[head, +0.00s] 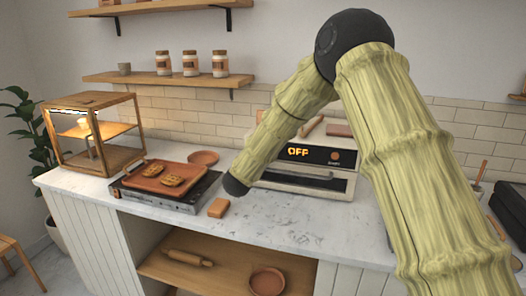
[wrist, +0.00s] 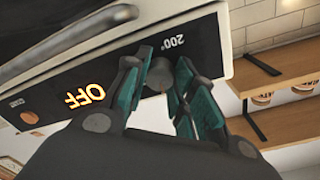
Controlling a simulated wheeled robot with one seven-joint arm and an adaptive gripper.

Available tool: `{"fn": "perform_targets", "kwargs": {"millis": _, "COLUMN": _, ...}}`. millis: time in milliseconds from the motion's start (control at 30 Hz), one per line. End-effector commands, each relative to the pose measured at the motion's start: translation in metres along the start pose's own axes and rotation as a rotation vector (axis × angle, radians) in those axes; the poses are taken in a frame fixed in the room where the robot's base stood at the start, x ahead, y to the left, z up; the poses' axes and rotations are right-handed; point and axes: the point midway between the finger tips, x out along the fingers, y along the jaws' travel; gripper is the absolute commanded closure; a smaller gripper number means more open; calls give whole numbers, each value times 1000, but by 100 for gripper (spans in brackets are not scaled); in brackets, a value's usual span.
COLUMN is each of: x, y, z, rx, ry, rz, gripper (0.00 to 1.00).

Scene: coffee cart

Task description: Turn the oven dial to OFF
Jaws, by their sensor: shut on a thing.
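The oven (head: 335,187) stands on the counter against the tiled wall. Its display (head: 298,152) glows orange and reads OFF; in the wrist view the display (wrist: 84,97) appears upside down with the same word. The grey round dial (wrist: 157,78) sits on the dark front panel, near a "200°" mark. My gripper (wrist: 161,70) has its teal fingers on either side of the dial and is shut on it. In the head view my arm hides the dial and the gripper.
A brown round button (head: 335,156) is on the oven panel. Left of the oven are a small sponge-like block (head: 218,208), a griddle pan (head: 143,178) with toast and a wooden display case (head: 142,128). Shelves with jars (head: 191,63) hang above. The front counter (head: 290,228) is clear.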

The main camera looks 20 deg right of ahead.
Motion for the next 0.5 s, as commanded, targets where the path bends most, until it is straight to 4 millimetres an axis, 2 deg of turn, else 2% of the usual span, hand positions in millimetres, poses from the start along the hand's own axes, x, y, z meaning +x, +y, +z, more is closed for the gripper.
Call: {"fn": "perform_targets", "kwargs": {"millis": 500, "x": -2, "y": 2, "z": 5, "rx": -65, "ry": -6, "rz": 3, "gripper": 98}}
